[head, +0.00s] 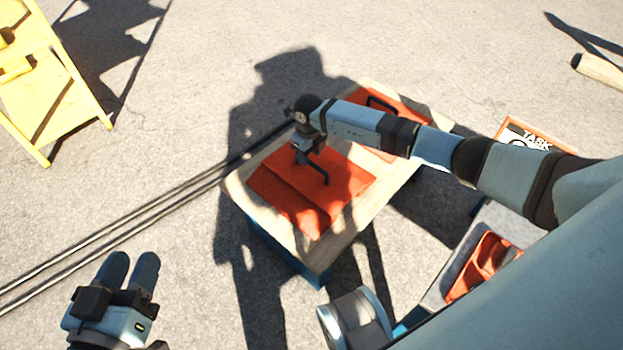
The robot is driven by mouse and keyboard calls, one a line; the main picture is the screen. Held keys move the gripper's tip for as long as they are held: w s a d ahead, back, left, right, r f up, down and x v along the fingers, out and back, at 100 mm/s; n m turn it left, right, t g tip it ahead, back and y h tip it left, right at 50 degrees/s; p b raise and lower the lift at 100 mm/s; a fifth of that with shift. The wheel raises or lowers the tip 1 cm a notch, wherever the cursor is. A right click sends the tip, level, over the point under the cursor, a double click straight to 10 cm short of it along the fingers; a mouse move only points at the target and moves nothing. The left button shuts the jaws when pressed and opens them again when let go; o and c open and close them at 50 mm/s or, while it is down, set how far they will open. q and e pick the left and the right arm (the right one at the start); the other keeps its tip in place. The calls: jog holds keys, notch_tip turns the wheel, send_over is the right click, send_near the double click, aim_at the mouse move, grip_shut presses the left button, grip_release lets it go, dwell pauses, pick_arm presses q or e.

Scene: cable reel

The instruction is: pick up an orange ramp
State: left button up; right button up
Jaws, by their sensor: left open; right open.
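An orange ramp (286,203) lies on a low wooden-topped table (330,248), with a dark bent handle on its upper side. A second orange ramp (414,109) lies behind it on the same table, partly hidden by my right arm, with a dark handle. My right gripper (308,162) is above the nearer ramp, pointing down beside its handle. It is open and its fingertips are hard to make out; whether they touch the handle I cannot tell. My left gripper (130,269) is open and empty at the lower left, well away from the table.
Dark cables (120,232) run along the ground left of the table. A yellow frame (45,85) stands at the upper left. The ground at lower left is mostly clear.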

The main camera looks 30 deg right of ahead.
aim_at(312, 163)
jog(key=f, duration=0.1)
jog(key=f+b, duration=0.1)
jog(key=f, duration=0.1)
jog(key=f+b, duration=0.1)
jog(key=shift+s+d+f, duration=0.1)
jog(key=shift+d+f, duration=0.1)
jog(key=shift+d, duration=0.15)
jog(key=shift+f, duration=0.25)
jog(key=shift+r, duration=0.1)
grip_shut()
pick_arm(q)
jog(key=shift+w+a+r+m+t+h, duration=0.15)
jog(key=shift+w+a+m+t, duration=0.1)
jog(key=shift+w+m, duration=0.2)
jog(key=shift+w+a+r+m+t+h, duration=0.1)
jog(key=shift+w+a+m+t+h, duration=0.15)
jog(key=shift+m, duration=0.2)
jog(key=shift+f, duration=0.1)
pick_arm(e)
jog(key=shift+r, duration=0.1)
